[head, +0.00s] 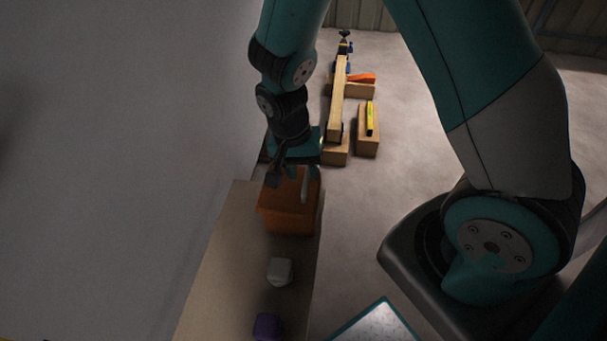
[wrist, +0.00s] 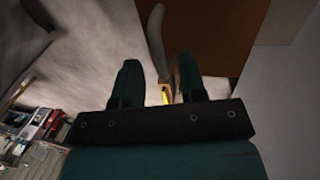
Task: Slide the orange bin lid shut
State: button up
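The orange bin (head: 287,218) stands on a tan bench top, below my gripper (head: 289,181). Its brown-orange surface (wrist: 205,35) fills the upper right of the wrist view. My gripper's two dark fingers also show in the wrist view (wrist: 160,75), apart, with a clear gap between them. A grey curved piece (wrist: 155,40), perhaps a handle, appears between the fingers in that view. I cannot tell whether it touches either finger. My gripper hides part of the bin's top in the head view, so how far the lid is open cannot be told.
The tan bench top (head: 225,265) runs along a grey wall. A white block (head: 280,271) and a purple object (head: 267,326) are on it, nearer than the bin. Beyond, a long timber (head: 338,100) rests on wooden blocks, beside a block with a yellow item (head: 370,118).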

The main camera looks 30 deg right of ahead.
jog(key=shift+s+d+f, duration=0.1)
jog(key=shift+f, duration=0.55)
grip_shut()
jog(key=shift+s+d+r+p, duration=0.15)
jog(key=shift+s+p, duration=0.1)
jog(key=shift+p, duration=0.15)
jog(key=shift+s+d, duration=0.15)
jog(key=shift+d, duration=0.35)
jog(key=shift+c, duration=0.3)
grip_release()
jog(key=shift+o, duration=0.3)
jog(key=shift+a, duration=0.2)
